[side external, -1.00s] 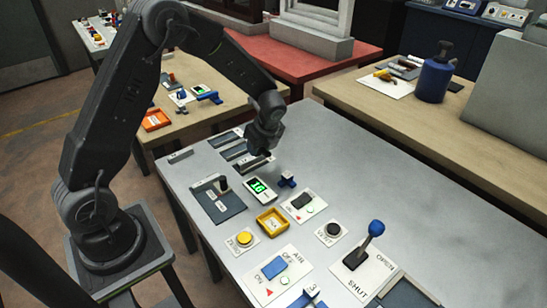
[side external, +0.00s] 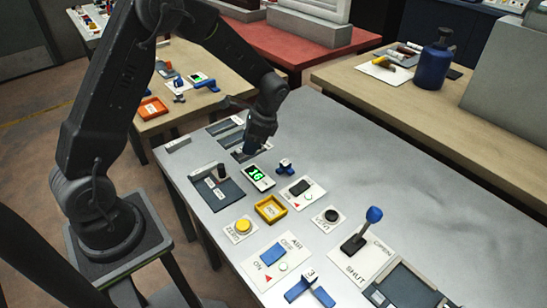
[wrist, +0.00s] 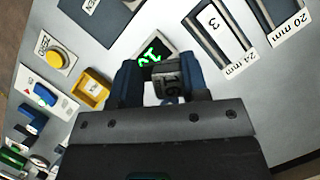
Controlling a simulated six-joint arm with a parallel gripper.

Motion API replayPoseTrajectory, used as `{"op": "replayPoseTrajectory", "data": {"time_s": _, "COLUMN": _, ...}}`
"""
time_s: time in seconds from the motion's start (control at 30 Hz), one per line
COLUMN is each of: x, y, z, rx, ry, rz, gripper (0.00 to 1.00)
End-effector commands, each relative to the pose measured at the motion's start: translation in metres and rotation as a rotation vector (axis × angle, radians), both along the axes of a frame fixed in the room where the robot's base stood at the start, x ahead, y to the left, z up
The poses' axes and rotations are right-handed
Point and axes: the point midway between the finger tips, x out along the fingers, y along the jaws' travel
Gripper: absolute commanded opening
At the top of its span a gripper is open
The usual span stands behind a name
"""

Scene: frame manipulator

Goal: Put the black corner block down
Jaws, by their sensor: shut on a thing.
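My gripper (side external: 254,147) is low over the grey bench, beside the dark slots and behind the small green display. In the wrist view my gripper (wrist: 168,78) has its two dark-blue fingers closed on a small dark block (wrist: 169,88) with a pale marking, which I take to be the black corner block. In the side view I cannot make the block out between the fingers. Its underside is hidden, so I cannot tell whether it touches the bench.
The display (side external: 258,177) and a blue clamp (side external: 285,167) are close to my gripper. The slots (side external: 225,126) have size tags. A dark plate with an upright handle (side external: 220,173), a yellow tray (side external: 271,209) and a blue-knobbed lever (side external: 374,215) stand nearby.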

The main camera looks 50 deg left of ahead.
Motion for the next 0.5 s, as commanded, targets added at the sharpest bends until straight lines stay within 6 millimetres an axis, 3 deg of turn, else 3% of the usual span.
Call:
{"op": "replayPoseTrajectory", "data": {"time_s": 0.2, "x": -0.004, "y": -0.042, "z": -0.008, "rx": 0.000, "ry": 0.002, "rz": 0.412, "gripper": 0.19}}
{"op": "replayPoseTrajectory", "data": {"time_s": 0.37, "x": -0.007, "y": -0.058, "z": -0.011, "rx": 0.001, "ry": 0.000, "rz": 0.578, "gripper": 0.19}}
{"op": "replayPoseTrajectory", "data": {"time_s": 0.5, "x": -0.012, "y": -0.061, "z": -0.005, "rx": 0.001, "ry": -0.004, "rz": 0.631, "gripper": 0.19}}
